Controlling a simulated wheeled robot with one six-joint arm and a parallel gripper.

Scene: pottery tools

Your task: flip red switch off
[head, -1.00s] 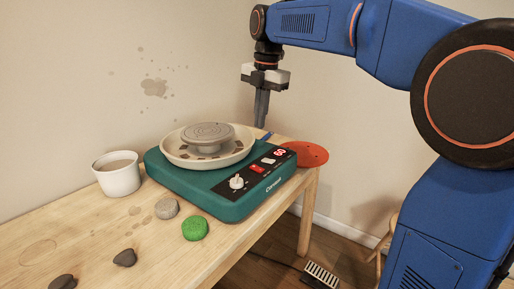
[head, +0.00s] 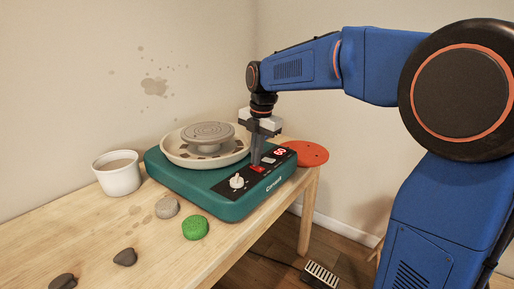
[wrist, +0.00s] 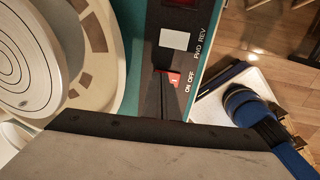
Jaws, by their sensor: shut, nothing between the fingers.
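The red switch (head: 258,169) sits on the black control panel of the teal pottery wheel (head: 215,205). In the wrist view the red switch (wrist: 174,80) shows beside the ON OFF label, partly hidden by my dark fingers. My gripper (head: 256,162) is shut and empty, pointing down with its fingertips at or just above the red switch. I cannot tell whether they touch it. Which way the switch is tipped is not clear.
A white rocker switch (wrist: 174,40) marked FWD REV and a white knob (head: 236,182) flank the red switch. The splash pan (head: 176,153) stands close to my gripper. A white cup (head: 117,178), a green sponge (head: 195,228) and stones lie left on the table.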

